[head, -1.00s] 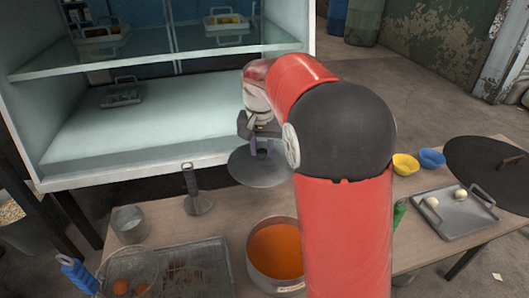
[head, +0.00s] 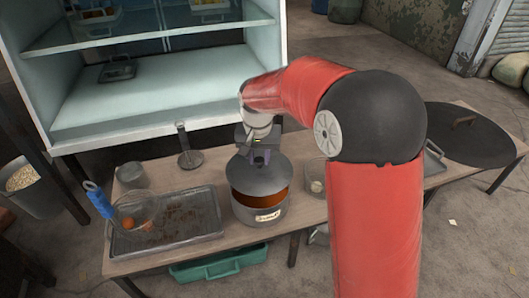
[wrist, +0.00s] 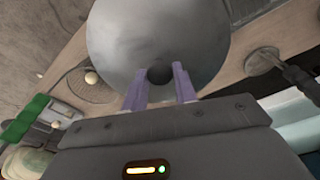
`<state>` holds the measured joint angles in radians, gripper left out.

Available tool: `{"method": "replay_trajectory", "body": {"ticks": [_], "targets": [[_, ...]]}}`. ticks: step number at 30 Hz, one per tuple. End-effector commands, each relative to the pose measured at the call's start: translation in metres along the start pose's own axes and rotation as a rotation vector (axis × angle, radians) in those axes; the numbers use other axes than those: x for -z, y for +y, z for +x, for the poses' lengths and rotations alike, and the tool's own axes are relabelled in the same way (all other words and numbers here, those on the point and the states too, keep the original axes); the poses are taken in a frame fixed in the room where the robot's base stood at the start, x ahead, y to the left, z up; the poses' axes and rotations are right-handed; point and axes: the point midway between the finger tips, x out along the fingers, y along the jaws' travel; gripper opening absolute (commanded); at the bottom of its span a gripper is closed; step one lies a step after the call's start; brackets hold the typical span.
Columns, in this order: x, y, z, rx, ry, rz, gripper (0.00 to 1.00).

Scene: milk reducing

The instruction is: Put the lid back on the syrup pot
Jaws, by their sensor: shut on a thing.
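The lid (head: 258,182) is a round grey metal disc with a dark knob. My gripper (head: 262,160) is shut on its knob from above. The lid hangs over the syrup pot (head: 262,215), a round metal pot with a pale label on its front. Orange syrup shows at the front and right below the lid's edge, so the lid is not flush on the rim. In the wrist view, my purple fingers (wrist: 160,82) stand either side of the knob (wrist: 160,73), and the lid (wrist: 150,35) hides the pot.
A metal tray (head: 206,210) and a blue-handled strainer (head: 100,203) lie left of the pot. A large dark disc (head: 470,140) lies at the right. A white cabinet (head: 150,108) stands behind the table.

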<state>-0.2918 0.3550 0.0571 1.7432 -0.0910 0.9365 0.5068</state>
Motion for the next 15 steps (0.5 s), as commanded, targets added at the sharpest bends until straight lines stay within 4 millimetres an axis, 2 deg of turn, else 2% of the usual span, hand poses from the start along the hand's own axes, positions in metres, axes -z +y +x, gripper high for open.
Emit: {"method": "replay_trajectory", "body": {"ticks": [15], "targets": [[-0.006, 0.001, 0.049, 0.0, 0.0, 0.001, 0.01]]}}
